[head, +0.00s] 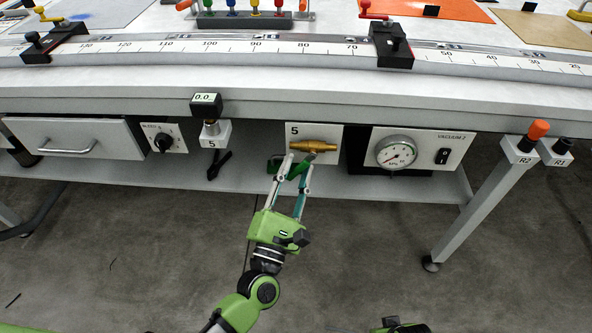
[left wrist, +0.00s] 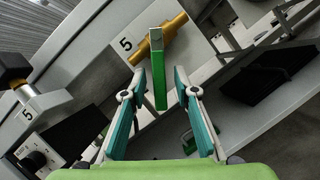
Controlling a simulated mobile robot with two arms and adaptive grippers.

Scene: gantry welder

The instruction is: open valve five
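Valve five has a brass body (head: 314,146) lying level across a white plate marked 5 (head: 296,131) under the table's front edge. Its green lever (left wrist: 158,75) stands out crosswise to the brass body (left wrist: 160,38). My left gripper (head: 297,168) is below the plate, its fingers reaching up to the lever. In the left wrist view the left gripper (left wrist: 159,80) is open, with the lever between its fingertips and a gap on each side. The fingers partly hide the lever in the head view. My right gripper's fingers do not show.
A rotary knob (head: 163,141) and drawer (head: 75,140) are further left. A vacuum gauge (head: 396,152) is close on the right. A table leg (head: 480,215) stands further right.

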